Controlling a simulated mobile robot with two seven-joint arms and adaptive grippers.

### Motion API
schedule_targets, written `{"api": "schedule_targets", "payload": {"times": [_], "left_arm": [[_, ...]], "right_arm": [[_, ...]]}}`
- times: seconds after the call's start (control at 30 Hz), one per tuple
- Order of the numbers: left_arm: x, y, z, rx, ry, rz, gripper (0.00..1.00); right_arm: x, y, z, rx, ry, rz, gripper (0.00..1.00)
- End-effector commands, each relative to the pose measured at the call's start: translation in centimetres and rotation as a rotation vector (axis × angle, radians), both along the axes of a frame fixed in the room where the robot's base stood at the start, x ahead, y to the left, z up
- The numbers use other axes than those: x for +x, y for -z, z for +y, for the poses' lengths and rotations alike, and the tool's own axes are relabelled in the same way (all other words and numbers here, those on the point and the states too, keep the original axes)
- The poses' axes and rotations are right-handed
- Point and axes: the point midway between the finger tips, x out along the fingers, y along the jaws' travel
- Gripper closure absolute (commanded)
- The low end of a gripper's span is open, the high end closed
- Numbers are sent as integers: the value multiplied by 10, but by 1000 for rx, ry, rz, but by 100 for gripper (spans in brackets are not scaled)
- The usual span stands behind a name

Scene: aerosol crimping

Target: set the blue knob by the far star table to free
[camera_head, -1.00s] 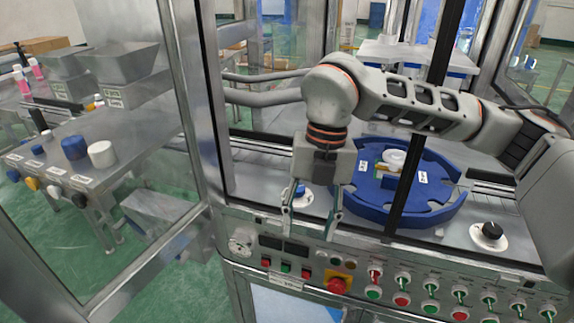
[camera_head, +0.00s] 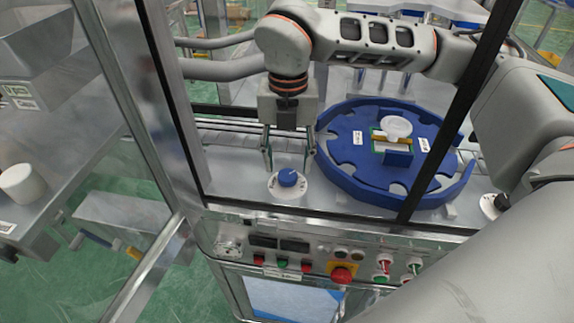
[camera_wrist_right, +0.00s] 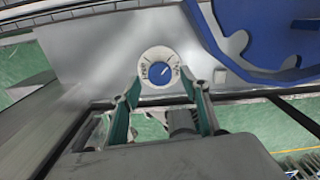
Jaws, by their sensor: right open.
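The blue knob (camera_head: 288,177) sits on a round white dial plate (camera_head: 289,190) on the metal deck, left of the blue star table (camera_head: 340,172). In the right wrist view the knob (camera_wrist_right: 159,72) shows a white pointer mark towards the upper right; the dial lettering is too small to read for certain. My right gripper (camera_head: 286,156) is open and empty, fingers down, just behind the knob in the head view. In the wrist view its fingertips (camera_wrist_right: 161,88) are spread either side of the dial's near edge, apart from the knob. My left gripper is not in view.
Metal frame posts (camera_head: 165,110) stand left, and a dark post (camera_head: 455,130) crosses before the star table. A control panel with a red emergency button (camera_head: 341,275) lies in front. A black knob (camera_head: 501,201) is at right, partly hidden by my arm.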

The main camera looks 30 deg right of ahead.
Motion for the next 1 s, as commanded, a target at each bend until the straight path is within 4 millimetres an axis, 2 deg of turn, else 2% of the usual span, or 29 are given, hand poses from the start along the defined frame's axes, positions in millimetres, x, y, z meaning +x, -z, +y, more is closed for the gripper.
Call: {"api": "schedule_targets", "payload": {"times": [0.2, 0.53, 0.57, 0.7, 1.0], "left_arm": [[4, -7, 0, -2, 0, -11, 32], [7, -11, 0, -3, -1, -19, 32], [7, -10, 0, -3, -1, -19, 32], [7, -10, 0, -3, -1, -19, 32], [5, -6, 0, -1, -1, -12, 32]], "right_arm": [[0, 23, 0, 0, 0, 1, 55], [0, 28, 0, 0, 0, 0, 55], [0, 28, 0, 0, 0, 0, 57], [0, 28, 0, 0, 0, 0, 93], [0, 28, 0, 0, -15, 0, 93]]}}
